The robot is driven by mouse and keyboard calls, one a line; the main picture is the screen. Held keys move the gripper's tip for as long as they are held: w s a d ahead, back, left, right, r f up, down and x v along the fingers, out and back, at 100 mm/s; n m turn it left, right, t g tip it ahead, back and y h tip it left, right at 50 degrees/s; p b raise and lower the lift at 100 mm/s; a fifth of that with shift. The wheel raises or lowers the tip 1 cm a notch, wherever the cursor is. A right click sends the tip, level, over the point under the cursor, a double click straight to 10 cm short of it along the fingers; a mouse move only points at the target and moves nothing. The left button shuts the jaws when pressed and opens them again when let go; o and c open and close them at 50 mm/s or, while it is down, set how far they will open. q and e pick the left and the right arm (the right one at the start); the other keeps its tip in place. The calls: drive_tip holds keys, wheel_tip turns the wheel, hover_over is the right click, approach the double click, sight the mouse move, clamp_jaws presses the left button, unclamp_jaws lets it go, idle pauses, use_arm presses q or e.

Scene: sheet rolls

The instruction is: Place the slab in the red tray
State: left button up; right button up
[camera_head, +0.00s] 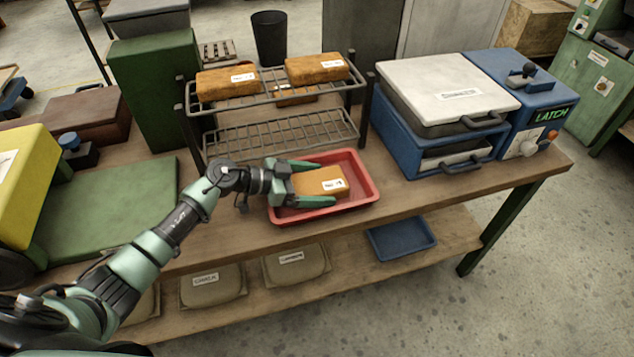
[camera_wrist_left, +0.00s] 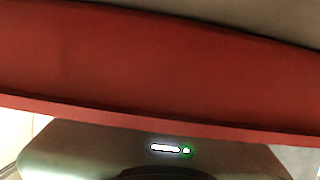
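An orange-brown slab (camera_head: 325,182) with a white label is within the red tray (camera_head: 368,184) on the bench. My left gripper (camera_head: 328,184) is over the tray, its two green fingers spread along the far and near sides of the slab. Whether the fingers press on the slab or stand slightly apart cannot be made out. The left wrist view shows a red tray wall (camera_wrist_left: 150,65) very close, and no fingertips or slab. My right gripper is not in view.
A wire rack (camera_head: 280,127) behind the tray holds two similar slabs (camera_head: 227,83) on top and another lower down. A blue press (camera_head: 440,130) stands to the right. A green mat (camera_head: 110,210) lies to the left. A blue tray (camera_head: 402,238) is on the lower shelf.

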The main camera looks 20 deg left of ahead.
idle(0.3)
use_arm(q)
drive_tip(key=shift+s+a+r, duration=0.1)
drive_tip(key=shift+a+r, duration=0.1)
drive_tip(key=v, duration=1)
drive_tip(key=shift+s+a, duration=0.2)
drive_tip(key=shift+s+a+r+b, duration=0.25)
drive_tip(key=shift+a+r+b, duration=0.05)
drive_tip(key=shift+a+r, duration=0.1)
drive_tip(key=shift+f, duration=0.15)
